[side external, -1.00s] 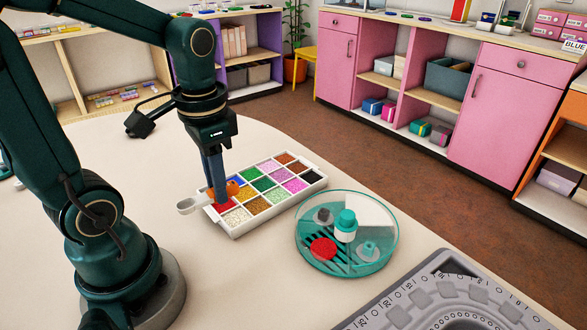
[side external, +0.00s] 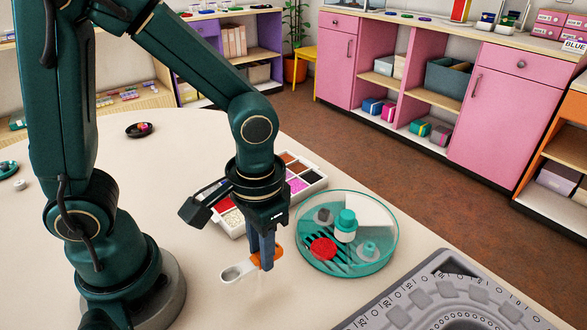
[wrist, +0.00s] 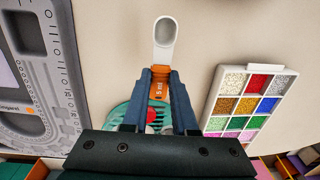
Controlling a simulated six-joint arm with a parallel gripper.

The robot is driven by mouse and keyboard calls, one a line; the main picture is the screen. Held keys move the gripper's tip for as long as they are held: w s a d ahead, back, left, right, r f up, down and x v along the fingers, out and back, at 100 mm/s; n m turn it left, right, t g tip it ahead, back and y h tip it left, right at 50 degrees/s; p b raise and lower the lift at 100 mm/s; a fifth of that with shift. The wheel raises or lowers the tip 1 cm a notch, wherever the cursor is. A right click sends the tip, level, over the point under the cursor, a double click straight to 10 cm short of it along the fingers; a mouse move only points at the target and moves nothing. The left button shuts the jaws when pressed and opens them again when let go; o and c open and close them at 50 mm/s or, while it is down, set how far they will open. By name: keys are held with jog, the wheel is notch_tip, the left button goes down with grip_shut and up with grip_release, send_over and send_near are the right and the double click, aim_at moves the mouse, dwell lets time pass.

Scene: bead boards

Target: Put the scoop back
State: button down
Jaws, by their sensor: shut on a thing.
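My gripper (side external: 263,258) is shut on the orange handle of the scoop (side external: 234,272), whose white bowl points left in the side view. In the wrist view my gripper (wrist: 160,82) pinches the handle, marked "5 ml", and the white bowl of the scoop (wrist: 165,34) points away from the jaws. The scoop is level and appears to be above the bare table, left of the round teal dish (side external: 318,262). The bead tray (side external: 308,194), a white box of colored compartments, is behind my gripper and partly hidden by my arm. The wrist view shows the bead tray (wrist: 287,70) to the right.
The clear-walled teal dish holds a small teal-capped bottle (side external: 346,226), a red disc (side external: 323,249) and other small parts. A grey bead board (side external: 450,290) lies at the front right. A small dark dish (side external: 140,130) stands at the back left. The table around the scoop is clear.

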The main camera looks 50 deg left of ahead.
jog(key=shift+d+f, duration=0.15)
jog(key=shift+f, duration=1.95)
jog(key=shift+f, duration=0.15)
jog(key=c, duration=0.7)
grip_release()
jog(key=r, duration=1.2)
jog(key=shift+d+r, duration=0.15)
jog(key=shift+d, duration=0.1)
jog(key=shift+a+r, duration=0.15)
jog(key=shift+r, duration=0.05)
jog(key=shift+s+a+r+t+h, duration=0.1)
jog(key=shift+s+a+r+t, duration=0.3)
jog(key=shift+a+t, duration=0.5)
jog(key=shift+s+a+r+t+h, duration=0.1)
jog(key=shift+s+a+r+t, duration=0.3)
jog(key=shift+a+t, duration=0.45)
jog(key=shift+s+a+r+t+h, duration=0.1)
jog(key=shift+s+a+r+t, duration=0.3)
jog(key=shift+a+t, duration=0.5)
